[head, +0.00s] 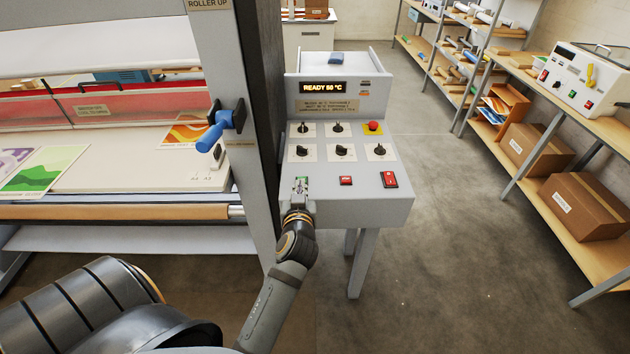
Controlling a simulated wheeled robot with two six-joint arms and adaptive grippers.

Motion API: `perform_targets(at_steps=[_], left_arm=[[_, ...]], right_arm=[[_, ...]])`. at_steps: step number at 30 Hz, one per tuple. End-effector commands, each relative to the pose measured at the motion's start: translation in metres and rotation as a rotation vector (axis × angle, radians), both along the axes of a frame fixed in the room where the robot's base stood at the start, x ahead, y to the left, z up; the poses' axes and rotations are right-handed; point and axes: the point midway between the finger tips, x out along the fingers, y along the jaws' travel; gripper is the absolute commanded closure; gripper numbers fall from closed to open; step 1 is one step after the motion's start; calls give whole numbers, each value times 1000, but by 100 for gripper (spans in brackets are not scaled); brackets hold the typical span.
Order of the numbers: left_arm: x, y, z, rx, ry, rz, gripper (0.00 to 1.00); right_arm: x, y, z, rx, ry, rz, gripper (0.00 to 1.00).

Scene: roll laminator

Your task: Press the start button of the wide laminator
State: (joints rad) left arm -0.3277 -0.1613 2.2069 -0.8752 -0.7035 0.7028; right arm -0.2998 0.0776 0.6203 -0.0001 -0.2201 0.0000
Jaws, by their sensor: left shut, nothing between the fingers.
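The wide laminator's control console (350,210) stands right of its tall side post. Its display (330,87) reads "READY 50 °C". A small red button (346,180) and a red rocker switch (389,179) lie to the right in the same row. My right gripper is not in view.
Several black knobs (341,150) and a red emergency stop (374,127) on a yellow plate sit higher on the panel. A blue lever (212,136) juts from the side post (245,120). Shelving and a smaller machine (580,80) stand right, beyond open floor.

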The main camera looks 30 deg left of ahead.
Motion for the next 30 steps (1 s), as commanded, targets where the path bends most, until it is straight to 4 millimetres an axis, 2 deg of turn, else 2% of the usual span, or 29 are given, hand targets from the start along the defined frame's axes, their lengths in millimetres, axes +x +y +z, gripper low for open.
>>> perform_targets(at_steps=[8, 11, 25, 27, 30], left_arm=[[1, 0, -1, 1, 2, -2, 100], [8, 3, -3, 2, 0, -5, 100], [86, 53, -27, 4, 1, -1, 100], [84, 51, -48, -1, 4, -2, 100], [83, 51, -59, -1, 3, -2, 100]], right_arm=[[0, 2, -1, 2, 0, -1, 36], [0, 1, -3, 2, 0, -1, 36], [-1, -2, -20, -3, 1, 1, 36], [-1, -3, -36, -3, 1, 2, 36], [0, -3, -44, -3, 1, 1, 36]])
